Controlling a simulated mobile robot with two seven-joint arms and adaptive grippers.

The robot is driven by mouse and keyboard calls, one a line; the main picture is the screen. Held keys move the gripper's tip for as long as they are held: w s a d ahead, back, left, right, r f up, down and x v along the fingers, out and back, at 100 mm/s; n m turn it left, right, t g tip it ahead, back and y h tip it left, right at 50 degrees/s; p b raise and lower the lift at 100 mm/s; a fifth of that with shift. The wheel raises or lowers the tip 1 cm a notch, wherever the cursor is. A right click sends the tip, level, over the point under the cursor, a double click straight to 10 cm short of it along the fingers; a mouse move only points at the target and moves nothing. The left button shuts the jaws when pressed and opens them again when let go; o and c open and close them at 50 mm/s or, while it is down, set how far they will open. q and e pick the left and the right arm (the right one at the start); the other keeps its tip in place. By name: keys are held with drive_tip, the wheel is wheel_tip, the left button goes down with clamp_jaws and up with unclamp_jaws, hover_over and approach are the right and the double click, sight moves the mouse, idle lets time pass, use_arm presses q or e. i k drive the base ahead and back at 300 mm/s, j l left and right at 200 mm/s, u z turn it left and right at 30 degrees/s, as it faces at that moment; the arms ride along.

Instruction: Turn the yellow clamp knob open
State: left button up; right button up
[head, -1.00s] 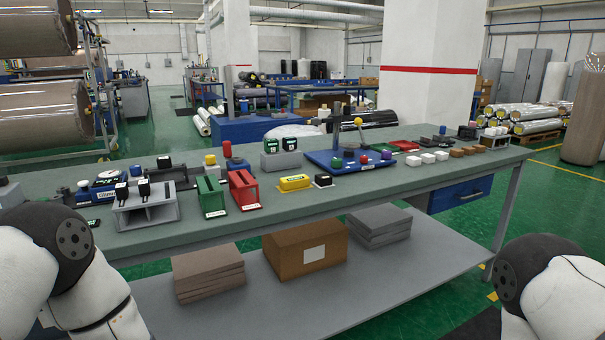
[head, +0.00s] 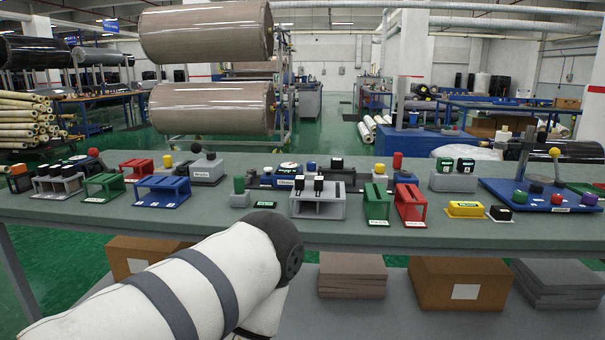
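Several yellow knobs are in the head view, and I cannot tell for sure which is the clamp knob. One small yellow knob (head: 168,161) stands behind the blue rack at the left. Another yellow knob (head: 380,168) tops a grey piece behind the green and red racks. A yellow ball (head: 555,153) sits on the lever of the blue-based fixture (head: 520,192) at the right. A white arm link of mine fills the lower middle, in front of the bench. Neither gripper shows.
The long green-grey bench (head: 290,233) carries a grey holder with black-topped pieces (head: 318,205), a green rack (head: 376,204), a red rack (head: 410,205), a blue rack (head: 160,191) and a yellow box (head: 465,209). Cardboard boxes (head: 460,284) lie on the lower shelf. The bench's front strip is mostly clear.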

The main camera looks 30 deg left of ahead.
sight(379, 168)
drive_tip(key=i+j+u, duration=0.3)
drive_tip(key=i+j, duration=0.2)
drive_tip(key=i+j+u, duration=0.3)
drive_tip(key=i+j, duration=0.2)
drive_tip(key=i+j+u, duration=0.25)
drive_tip(key=i, duration=0.4)
drive_tip(key=k+l+z, duration=0.1)
drive_tip(key=l+z, duration=0.4)
drive_tip(key=l, duration=0.35)
